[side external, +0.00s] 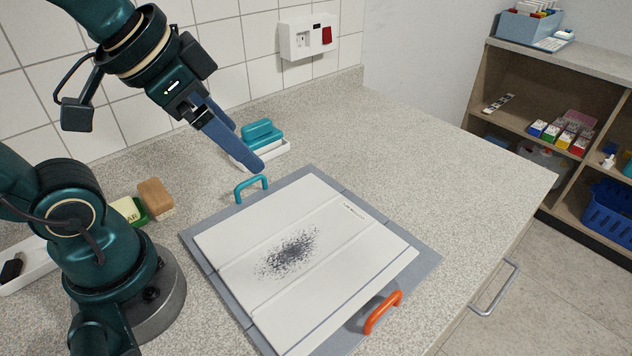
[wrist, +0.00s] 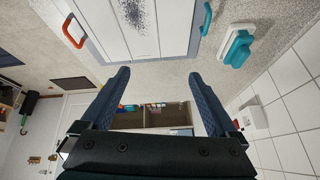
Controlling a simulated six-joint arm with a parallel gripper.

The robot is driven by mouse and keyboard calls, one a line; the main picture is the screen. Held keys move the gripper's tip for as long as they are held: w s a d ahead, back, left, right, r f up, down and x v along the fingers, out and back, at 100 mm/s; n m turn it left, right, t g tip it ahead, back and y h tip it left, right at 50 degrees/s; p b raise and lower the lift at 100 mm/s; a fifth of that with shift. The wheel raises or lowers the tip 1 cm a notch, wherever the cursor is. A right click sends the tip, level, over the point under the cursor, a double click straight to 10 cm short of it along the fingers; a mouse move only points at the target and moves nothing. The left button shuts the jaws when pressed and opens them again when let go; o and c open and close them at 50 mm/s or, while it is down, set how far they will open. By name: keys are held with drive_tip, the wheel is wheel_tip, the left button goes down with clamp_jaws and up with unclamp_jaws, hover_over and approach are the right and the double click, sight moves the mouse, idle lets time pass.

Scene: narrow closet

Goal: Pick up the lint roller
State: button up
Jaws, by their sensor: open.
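I cannot clearly make out a lint roller in either view. A teal block-shaped object (side external: 257,131) rests on a white tray (side external: 272,152) behind the board; I cannot tell what it is. It also shows at the upper right of the wrist view (wrist: 236,47). My gripper (side external: 257,164) is in the air, with its blue fingers angled down in front of the tray in the side view. In the wrist view my gripper (wrist: 157,74) has its fingers wide apart with nothing between them.
A white board (side external: 345,235) with dark specks lies on a grey base, with a teal handle (side external: 251,185) and an orange handle (side external: 382,313). A brown block (side external: 156,197) stands left. The counter is clear at right (side external: 440,170); shelves (side external: 540,85) stand beyond it.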

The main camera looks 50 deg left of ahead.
drive_tip(key=w+a+r+g, duration=0.1)
drive_tip(key=w+a+r, duration=0.1)
drive_tip(key=w+a, duration=0.5)
drive_tip(key=n+g, duration=0.1)
drive_tip(key=g, duration=0.2)
hover_over(255, 123)
drive_tip(key=d, duration=0.2)
drive_tip(key=f, duration=1)
drive_tip(key=shift+w, duration=0.4)
drive_tip(key=shift+n+g, duration=0.3)
drive_tip(key=shift+n, duration=0.2)
drive_tip(key=f, duration=0.1)
drive_tip(key=a+f, duration=0.1)
drive_tip(key=s+a+f, duration=0.1)
drive_tip(key=shift+s+f, duration=0.1)
drive_tip(key=shift+f, duration=0.15)
drive_tip(key=shift+w+f, duration=0.15)
drive_tip(key=shift+f, duration=1)
drive_tip(key=shift+w+f, duration=0.15)
drive_tip(key=shift+f, duration=0.95)
clamp_jaws()
drive_tip(key=shift+r, duration=0.1)
